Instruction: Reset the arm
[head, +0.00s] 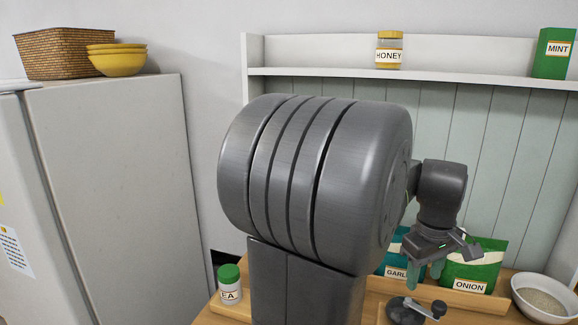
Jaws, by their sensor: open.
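My gripper (425,276) hangs at the right of the head view, pointing down with its two fingers apart. I see nothing between the fingers. It is in front of a teal bag labelled GARLIC (393,267) and beside a green bag labelled ONION (478,268), overlapping both in the picture; I cannot tell whether it touches either. My grey arm is bent and fills the middle of the view, hiding much of the counter and wall behind.
A jar with a green lid (229,284) stands left of my arm. A dark cranked object (405,311) and a white bowl (541,310) are at the lower right. A shelf (480,77) above holds a honey jar (389,52) and MINT box (553,55). A fridge (115,190) stands left.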

